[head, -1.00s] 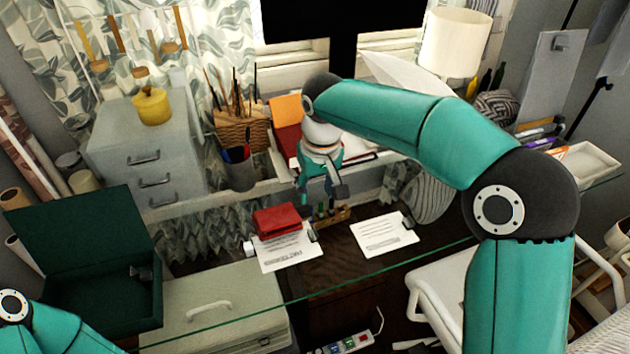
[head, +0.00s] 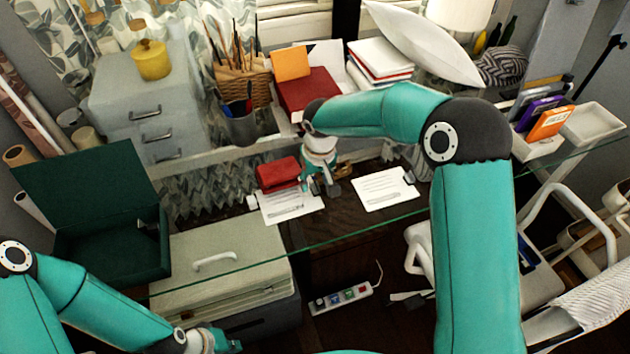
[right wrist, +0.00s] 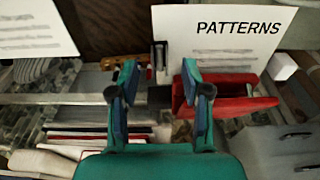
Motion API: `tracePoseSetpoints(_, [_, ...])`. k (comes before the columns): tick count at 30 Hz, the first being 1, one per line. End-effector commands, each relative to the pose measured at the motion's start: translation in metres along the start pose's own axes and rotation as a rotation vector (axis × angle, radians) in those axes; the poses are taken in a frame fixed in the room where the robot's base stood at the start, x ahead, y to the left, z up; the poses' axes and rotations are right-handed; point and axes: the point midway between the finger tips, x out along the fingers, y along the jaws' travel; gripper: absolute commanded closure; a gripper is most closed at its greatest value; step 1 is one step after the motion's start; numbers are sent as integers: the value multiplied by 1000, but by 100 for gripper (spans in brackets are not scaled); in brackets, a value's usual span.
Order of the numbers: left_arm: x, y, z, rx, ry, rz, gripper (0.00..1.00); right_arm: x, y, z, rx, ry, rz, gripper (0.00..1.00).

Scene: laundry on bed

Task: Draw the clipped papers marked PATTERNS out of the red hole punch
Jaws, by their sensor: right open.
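The white papers marked PATTERNS (right wrist: 225,40) lie flat on the glass desk, one edge at the red hole punch (head: 278,174); the papers also show in the head view (head: 291,207). In the right wrist view the red hole punch (right wrist: 240,106) is beside my right finger. A dark clip (right wrist: 160,54) sits at the papers' side edge, ahead of the gap between my fingertips. My right gripper (right wrist: 160,78) is open and empty; in the head view it is just right of the punch (head: 322,185). My left gripper (head: 222,342) is low at the bottom edge, its fingers unclear.
A second white sheet (head: 385,189) lies to the right. A green open box (head: 110,235) and a pale case (head: 220,255) are at the left. A pencil cup (head: 239,125), wicker basket (head: 240,88) and red book (head: 308,92) stand behind.

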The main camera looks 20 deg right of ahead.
Motion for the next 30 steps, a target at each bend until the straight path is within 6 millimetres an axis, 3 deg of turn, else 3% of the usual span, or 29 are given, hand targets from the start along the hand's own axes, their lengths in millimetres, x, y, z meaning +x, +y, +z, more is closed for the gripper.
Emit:
tracePoseSetpoints(6, [-2, 1, 0, 0, 0, 0, 100, 15, 0, 1, 2, -1, 0, 52])
tracePoseSetpoints(14, [-2, 1, 0, 0, 0, 0, 100, 16, 0, 0, 2, 0, 0, 52])
tracePoseSetpoints(15, [-2, 1, 0, 0, 0, 0, 100, 16, 0, 0, 2, 0, 0, 54])
tracePoseSetpoints(23, [-2, 1, 0, 0, 0, 0, 100, 16, 0, 0, 2, 0, 0, 97])
tracePoseSetpoints(30, [-1, 0, 0, 0, 0, 0, 100, 16, 0, 1, 2, 1, 0, 100])
